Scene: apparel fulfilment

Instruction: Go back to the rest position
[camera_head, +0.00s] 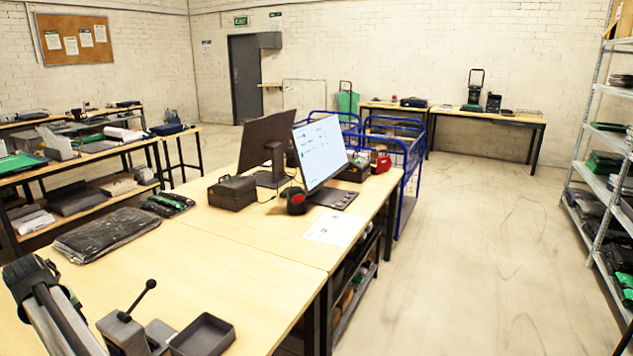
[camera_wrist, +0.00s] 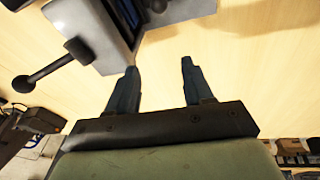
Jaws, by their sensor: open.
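My gripper (camera_wrist: 160,88) shows in the wrist view with its two fingers apart and nothing between them. It is over the pale wooden tabletop (camera_wrist: 245,70). A grey device with a black ball-ended lever (camera_wrist: 45,75) is just beyond the fingertips, at the upper left. In the head view, part of my arm (camera_head: 55,310) stands at the lower left, and the gripper itself is not clearly visible there. The same lever device (camera_head: 125,325) is to the right of my arm on the table (camera_head: 240,265).
A dark tray (camera_head: 203,337) sits beside the lever device. Black folded packages (camera_head: 105,233) lie behind it. The tabletop's middle front is clear.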

